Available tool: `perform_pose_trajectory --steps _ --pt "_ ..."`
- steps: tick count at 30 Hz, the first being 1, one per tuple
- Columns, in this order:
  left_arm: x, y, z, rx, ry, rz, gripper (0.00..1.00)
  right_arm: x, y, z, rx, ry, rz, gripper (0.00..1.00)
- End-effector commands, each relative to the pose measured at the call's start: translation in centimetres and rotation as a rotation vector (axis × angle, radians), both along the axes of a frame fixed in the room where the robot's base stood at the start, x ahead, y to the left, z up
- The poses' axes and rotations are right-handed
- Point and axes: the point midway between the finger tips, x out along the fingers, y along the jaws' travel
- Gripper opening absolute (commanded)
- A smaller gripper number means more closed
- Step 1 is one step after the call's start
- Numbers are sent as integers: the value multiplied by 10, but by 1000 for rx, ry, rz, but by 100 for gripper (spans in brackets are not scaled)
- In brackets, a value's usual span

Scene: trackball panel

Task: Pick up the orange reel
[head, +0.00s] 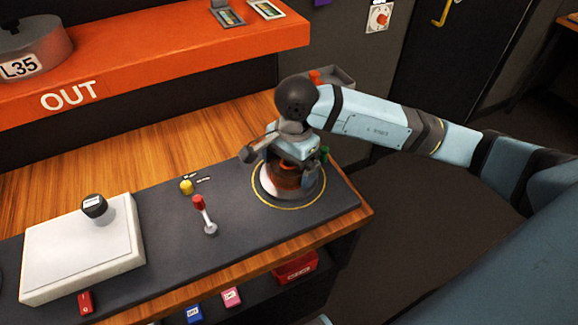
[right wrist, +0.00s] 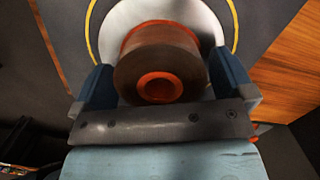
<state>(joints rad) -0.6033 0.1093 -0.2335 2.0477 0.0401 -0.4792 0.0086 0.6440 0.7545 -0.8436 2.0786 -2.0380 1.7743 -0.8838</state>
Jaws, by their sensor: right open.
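The orange reel (head: 284,178) stands on a round white base (head: 269,183) inside a yellow ring on the dark panel (head: 240,230). In the right wrist view the reel (right wrist: 160,70) shows a brownish wound body with orange rims and an orange ring around its centre hole. My right gripper (head: 293,166) is directly over the reel and partly hides it in the head view. In the right wrist view my right gripper (right wrist: 165,88) is open, with one blue finger on each side of the reel and gaps visible. My left gripper is not in view.
Left of the reel are a red-handled lever (head: 204,216), a yellow knob (head: 186,186) and a white box (head: 85,250) with a black knob (head: 94,206). An orange shelf (head: 150,50) marked OUT overhangs the back. The wooden table edge (head: 365,212) is close on the right.

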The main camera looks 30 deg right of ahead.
Motion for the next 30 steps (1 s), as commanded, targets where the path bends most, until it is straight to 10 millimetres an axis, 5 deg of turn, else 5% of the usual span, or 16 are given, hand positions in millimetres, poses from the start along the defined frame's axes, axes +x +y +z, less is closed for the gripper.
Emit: perform_pose_trajectory --steps 5,10,22,30 --pt "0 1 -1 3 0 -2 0 0 0 0 0 -1 0 100" --pt "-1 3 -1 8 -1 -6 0 0 0 0 1 -1 0 63" --pt "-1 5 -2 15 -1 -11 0 1 0 7 2 -2 0 63" --pt "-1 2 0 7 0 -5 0 2 0 51 1 -7 0 63"
